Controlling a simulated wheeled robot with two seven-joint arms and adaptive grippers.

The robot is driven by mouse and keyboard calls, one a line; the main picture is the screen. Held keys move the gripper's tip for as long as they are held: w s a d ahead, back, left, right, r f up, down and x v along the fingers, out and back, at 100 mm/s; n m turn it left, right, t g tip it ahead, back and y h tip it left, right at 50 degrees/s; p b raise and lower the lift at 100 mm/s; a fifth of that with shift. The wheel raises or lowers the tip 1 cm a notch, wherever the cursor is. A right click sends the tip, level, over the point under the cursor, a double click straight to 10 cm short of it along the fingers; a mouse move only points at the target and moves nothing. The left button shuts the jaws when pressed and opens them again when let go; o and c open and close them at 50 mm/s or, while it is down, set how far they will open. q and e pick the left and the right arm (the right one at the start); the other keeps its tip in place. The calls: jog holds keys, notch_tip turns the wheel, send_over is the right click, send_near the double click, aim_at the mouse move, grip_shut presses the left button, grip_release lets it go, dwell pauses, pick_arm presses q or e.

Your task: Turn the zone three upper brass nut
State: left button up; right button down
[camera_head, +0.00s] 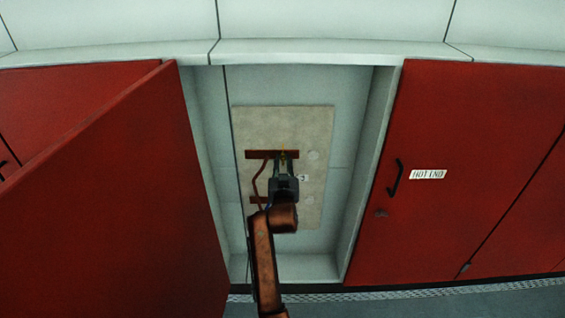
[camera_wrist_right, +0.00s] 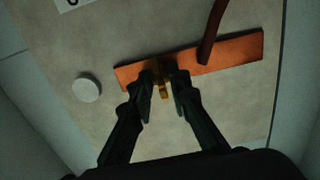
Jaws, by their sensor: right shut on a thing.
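The upper brass nut (camera_wrist_right: 162,80) sits on an orange-brown copper bar (camera_wrist_right: 228,55) in the right wrist view. The fingers of my right gripper (camera_wrist_right: 165,84) are shut on the nut, one on each side. In the head view my right gripper (camera_head: 283,164) reaches into the open cabinet at the upper copper bar (camera_head: 258,154), and mostly hides the nut. A label with a "3" (camera_head: 303,178) is on the panel beside the gripper. My left gripper is not in view.
A round pale disc (camera_wrist_right: 87,88) is near the nut. A red door (camera_head: 130,190) stands open at left; a red door marked "HOT END" (camera_head: 445,215) is at right.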

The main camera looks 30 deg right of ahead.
jog(key=shift+f, duration=0.15)
jog(key=c, duration=2.1)
grip_release()
jog(key=shift+w, duration=0.1)
jog(key=shift+r, duration=0.3)
notch_tip(320, 180, up, 10)
jog(key=shift+f, duration=0.25)
